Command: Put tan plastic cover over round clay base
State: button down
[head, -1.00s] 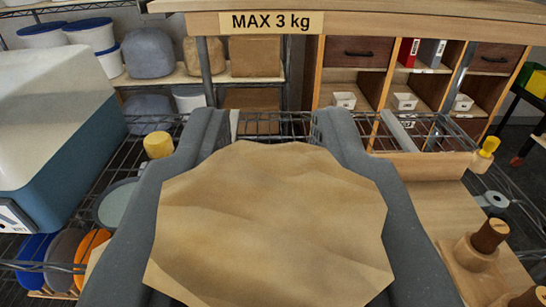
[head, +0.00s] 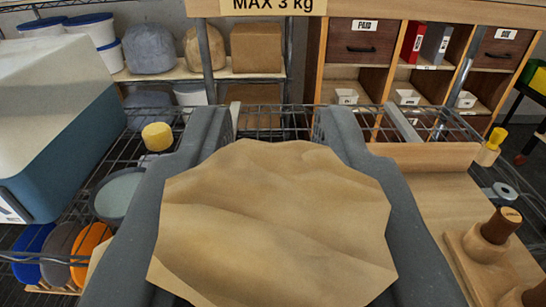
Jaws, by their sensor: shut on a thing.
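My gripper (head: 270,128) is shut on the tan plastic cover (head: 275,225), a creased tan sheet with a jagged outline. The cover lies between the two grey fingers and fills the lower middle of the head view. The fingers reach forward on both sides of it, toward a wire rack. I cannot make out the round clay base in this view. The cover hides whatever is beneath it.
A blue and white box (head: 60,130) stands close on the left, near a round grey dish (head: 118,193). A wooden board with a dowel (head: 500,226) is at right. A "MAX 3 kg" shelf edge (head: 400,10) crosses the top. Wooden cubbies (head: 365,85) stand behind.

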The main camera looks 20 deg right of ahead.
jog(key=shift+f, duration=0.25)
jog(key=c, duration=1.1)
grip_release()
jog(key=shift+s, duration=0.1)
jog(key=v, duration=1.4)
jog(key=w+a+r+n+y, duration=0.1)
jog(key=a+r+y, duration=0.15)
jog(key=r, duration=0.65)
jog(key=w+a+r+n+y, duration=0.15)
jog(key=r+y, duration=0.25)
jog(key=r, duration=0.5)
jog(key=shift+n+g+h, duration=0.35)
jog(key=shift+n+g, duration=0.3)
jog(key=shift+g, duration=0.15)
jog(key=s+d+r, duration=0.2)
jog(key=s+r, duration=0.3)
jog(key=r, duration=0.1)
jog(key=s+d+r, duration=0.3)
jog(key=s+r, duration=0.2)
jog(key=s+d+r, duration=0.3)
jog(key=s+r, duration=0.2)
jog(key=r, duration=0.1)
jog(key=shift+s+r, duration=0.3)
jog(key=shift+r, duration=0.1)
